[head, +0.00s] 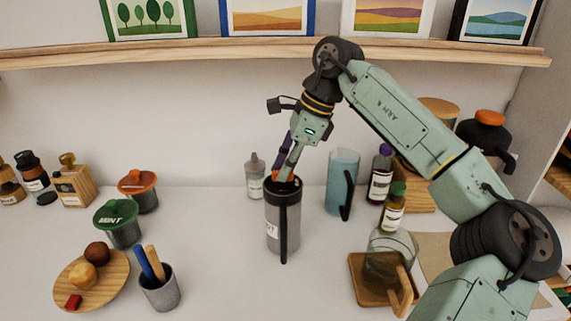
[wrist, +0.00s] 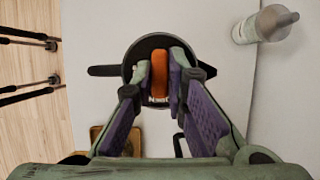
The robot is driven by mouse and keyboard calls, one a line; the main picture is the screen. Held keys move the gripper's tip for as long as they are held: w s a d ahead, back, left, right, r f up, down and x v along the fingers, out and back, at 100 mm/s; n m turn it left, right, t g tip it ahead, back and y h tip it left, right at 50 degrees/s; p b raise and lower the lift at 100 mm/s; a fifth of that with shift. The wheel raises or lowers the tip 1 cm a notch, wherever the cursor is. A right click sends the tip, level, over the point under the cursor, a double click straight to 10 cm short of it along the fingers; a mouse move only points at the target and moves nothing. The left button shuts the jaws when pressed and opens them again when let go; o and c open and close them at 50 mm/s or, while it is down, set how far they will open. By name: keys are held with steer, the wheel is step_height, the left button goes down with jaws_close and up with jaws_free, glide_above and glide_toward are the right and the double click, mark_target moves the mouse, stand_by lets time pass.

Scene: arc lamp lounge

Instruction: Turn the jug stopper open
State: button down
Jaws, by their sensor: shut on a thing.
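The jug (head: 284,222) is a grey cylinder with a dark lid and a dark handle, upright on the white counter in the middle of the head view. Its orange stopper (wrist: 160,76) stands on top of the dark lid (wrist: 134,60) in the wrist view. My gripper (head: 283,177) reaches down from above, its fingers on either side of the stopper. In the wrist view my gripper (wrist: 161,80) is shut on the stopper. The stopper is mostly hidden by the fingers in the head view.
A grey bottle (head: 255,177) stands just behind the jug, and a pale blue pitcher (head: 342,178) stands to its right. A glass jug on a wooden coaster (head: 362,292) is at the front right. A cup (head: 160,294) with utensils and a wooden plate (head: 119,276) are at the left.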

stand_by(0.5)
steer(key=c, duration=1.6)
jaws_free()
steer(key=v, duration=1.2)
